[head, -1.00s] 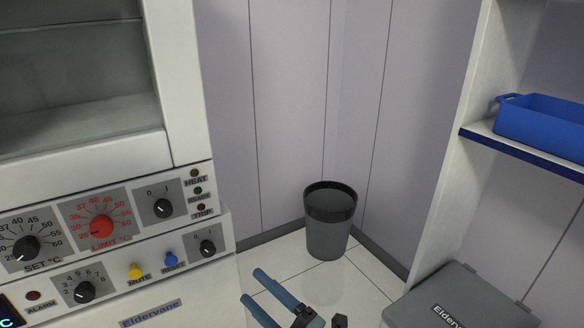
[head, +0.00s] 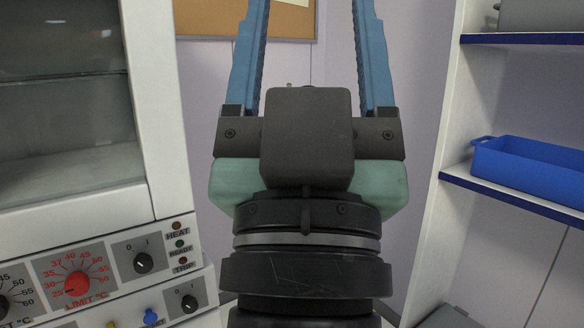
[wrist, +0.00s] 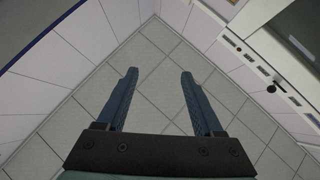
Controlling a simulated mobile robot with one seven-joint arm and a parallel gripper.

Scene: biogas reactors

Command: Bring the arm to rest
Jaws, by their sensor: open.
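My gripper (head: 312,20) stands large in the middle of the head view, its two blue fingers pointing up and spread apart. The fingertips are cut off by the top edge. In the wrist view my gripper (wrist: 158,75) is open and empty, with bare tiled floor and walls beyond the fingers. My wrist fills the lower middle of the head view and hides what lies behind it.
A white cabinet with dials (head: 160,160) stands on the left. A white shelf unit (head: 445,150) with a blue bin (head: 530,165) is on the right. A cork board (head: 210,22) hangs behind. Tiled floor (wrist: 150,60) shows clear between the walls.

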